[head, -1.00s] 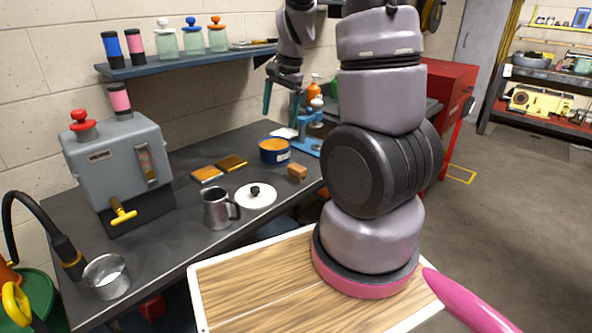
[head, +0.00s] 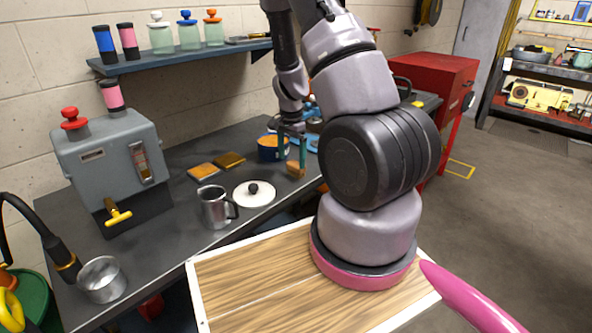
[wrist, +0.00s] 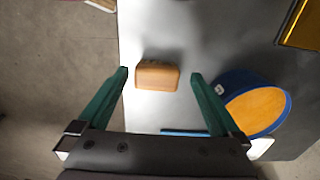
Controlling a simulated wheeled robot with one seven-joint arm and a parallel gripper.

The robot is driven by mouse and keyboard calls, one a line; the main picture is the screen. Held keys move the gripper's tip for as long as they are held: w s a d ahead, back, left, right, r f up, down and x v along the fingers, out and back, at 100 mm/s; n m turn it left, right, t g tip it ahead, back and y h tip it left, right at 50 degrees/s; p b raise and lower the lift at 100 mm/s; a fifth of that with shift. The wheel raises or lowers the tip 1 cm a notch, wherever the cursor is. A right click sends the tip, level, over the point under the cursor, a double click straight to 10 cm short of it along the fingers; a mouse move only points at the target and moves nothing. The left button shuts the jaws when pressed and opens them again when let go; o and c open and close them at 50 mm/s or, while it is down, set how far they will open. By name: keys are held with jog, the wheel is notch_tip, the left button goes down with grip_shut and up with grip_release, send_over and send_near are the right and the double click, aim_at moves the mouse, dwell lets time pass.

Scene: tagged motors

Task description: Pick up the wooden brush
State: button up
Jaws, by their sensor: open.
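The wooden brush (head: 295,170) is a small light-brown block on the dark bench, near its front edge. In the wrist view the brush (wrist: 157,76) lies crosswise between the fingertips, with a gap on each side. My gripper (head: 292,163) points down over it with its green fingers spread. The gripper also shows in the wrist view (wrist: 160,74), open and empty. I cannot tell how far the fingertips are above the bench. No bristles can be made out.
A blue tin with an orange top (head: 270,150) stands close behind the brush. A white lid (head: 255,195) and a metal mug (head: 213,207) are to the left. Two flat packs (head: 203,172) lie further back. A shelf (head: 180,58) hangs on the wall above.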

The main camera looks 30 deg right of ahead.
aim_at(293, 165)
jog(key=f, duration=0.4)
jog(key=shift+d+f, duration=0.3)
jog(key=shift+f, duration=0.05)
jog(key=c, duration=1.3)
notch_tip(293, 165, up, 10)
jog(key=shift+s+r, duration=0.1)
jog(key=o, duration=0.8)
jog(key=shift+c, duration=0.2)
jog(key=c, duration=0.5)
